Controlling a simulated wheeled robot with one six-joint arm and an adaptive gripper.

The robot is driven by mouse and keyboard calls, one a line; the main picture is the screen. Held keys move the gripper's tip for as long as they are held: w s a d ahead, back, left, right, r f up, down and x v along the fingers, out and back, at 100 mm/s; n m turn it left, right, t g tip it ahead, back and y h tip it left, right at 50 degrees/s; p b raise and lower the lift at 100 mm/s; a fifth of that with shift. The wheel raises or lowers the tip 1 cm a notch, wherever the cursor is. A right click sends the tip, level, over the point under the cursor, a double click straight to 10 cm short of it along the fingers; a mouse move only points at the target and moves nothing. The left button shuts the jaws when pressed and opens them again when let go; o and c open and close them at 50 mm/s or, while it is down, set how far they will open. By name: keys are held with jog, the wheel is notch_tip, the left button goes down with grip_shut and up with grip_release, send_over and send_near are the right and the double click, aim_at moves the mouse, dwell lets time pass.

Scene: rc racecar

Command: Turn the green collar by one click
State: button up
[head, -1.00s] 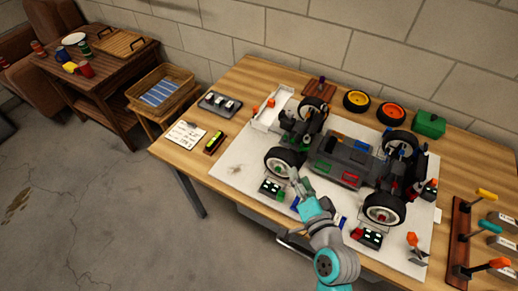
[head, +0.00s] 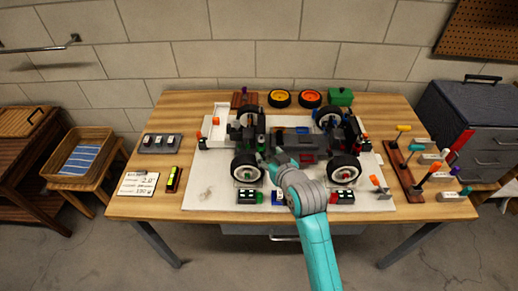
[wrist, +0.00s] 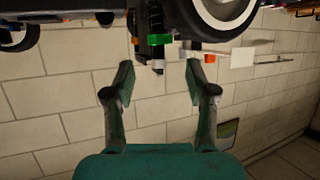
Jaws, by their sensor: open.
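The green collar (wrist: 160,39) shows at the top middle of the wrist view, around a dark upright part of the car, close to a big black tyre with a white rim (wrist: 226,12). My gripper (wrist: 160,73) is open and empty. Its two fingers stand apart on either side of the collar's line, with the collar a little beyond the tips and not touched. In the head view the racecar (head: 307,156) stands on a white board, and my gripper (head: 269,160) is beside its near left wheel (head: 246,168). I cannot clearly make out the collar there.
The white board (head: 215,185) lies on a wooden table (head: 140,203). Small display boxes (head: 249,197) stand along its front. A tool rack (head: 403,172) is at the right. Spare wheels (head: 279,98) and a green box (head: 340,96) are at the back.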

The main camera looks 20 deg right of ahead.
aim_at(262, 147)
jog(key=x, duration=0.6)
jog(key=shift+w+d+f, duration=0.1)
jog(key=shift+w, duration=0.2)
